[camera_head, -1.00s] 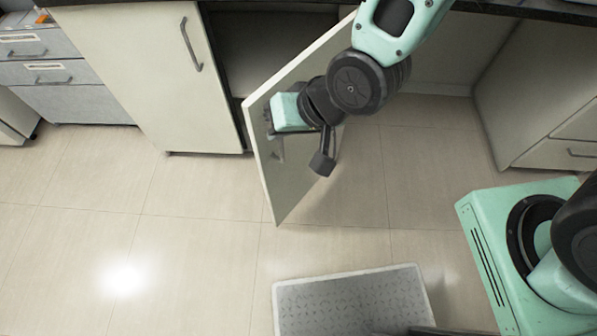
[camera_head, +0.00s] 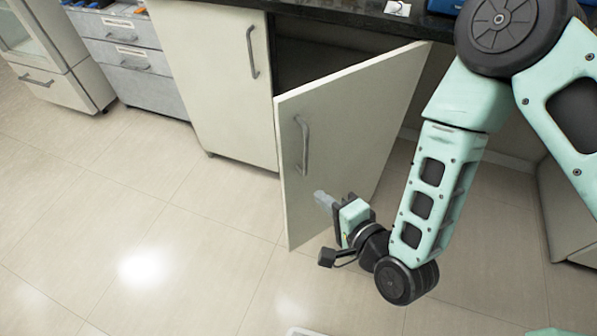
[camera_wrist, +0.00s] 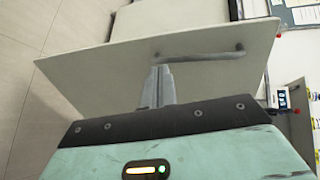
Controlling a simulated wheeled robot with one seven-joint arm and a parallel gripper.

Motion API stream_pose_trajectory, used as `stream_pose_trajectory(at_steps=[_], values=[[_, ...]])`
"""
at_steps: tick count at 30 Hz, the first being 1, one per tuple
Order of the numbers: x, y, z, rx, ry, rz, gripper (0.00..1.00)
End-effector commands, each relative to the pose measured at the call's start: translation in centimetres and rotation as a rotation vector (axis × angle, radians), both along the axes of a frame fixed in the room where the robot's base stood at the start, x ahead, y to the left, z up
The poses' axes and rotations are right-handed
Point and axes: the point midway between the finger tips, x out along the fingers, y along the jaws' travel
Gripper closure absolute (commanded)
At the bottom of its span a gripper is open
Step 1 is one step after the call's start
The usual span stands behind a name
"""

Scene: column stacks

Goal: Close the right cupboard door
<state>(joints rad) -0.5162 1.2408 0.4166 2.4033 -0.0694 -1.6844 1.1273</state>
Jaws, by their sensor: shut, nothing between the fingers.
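The right cupboard door (camera_head: 350,125) is a pale panel with a grey bar handle (camera_head: 303,145). It stands ajar, swung out from the cabinet, with its outer face and handle toward the camera. My gripper (camera_head: 323,199) is shut and empty, low in front of the door's outer face, below the handle. In the wrist view the shut fingers (camera_wrist: 157,88) point at the door panel (camera_wrist: 105,60), close to the handle (camera_wrist: 200,55). I cannot tell whether the fingertips touch the panel. The dark cupboard interior (camera_head: 310,45) shows above and behind the door.
The left cupboard door (camera_head: 215,80) is closed, with its own handle (camera_head: 251,52). A grey drawer unit (camera_head: 130,60) stands farther left. A dark countertop (camera_head: 350,20) runs above. The tiled floor (camera_head: 100,220) in front is clear.

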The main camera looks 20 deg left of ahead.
Motion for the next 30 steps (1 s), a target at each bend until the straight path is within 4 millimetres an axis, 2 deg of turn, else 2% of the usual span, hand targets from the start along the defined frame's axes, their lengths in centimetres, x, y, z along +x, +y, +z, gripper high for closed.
stream_pose_trajectory(at_steps=[10, 15, 21, 30], values=[[4.5, 5.3, -2.1, 0.0, -0.003, 0.001, 1.0], [6.2, 7.3, -2.1, 0.0, -0.003, 0.001, 1.0], [7.1, 8.3, -2.2, -0.002, -0.001, 0.001, 1.0], [7.2, 8.5, -2.2, -0.003, 0.0, 0.001, 1.0]])
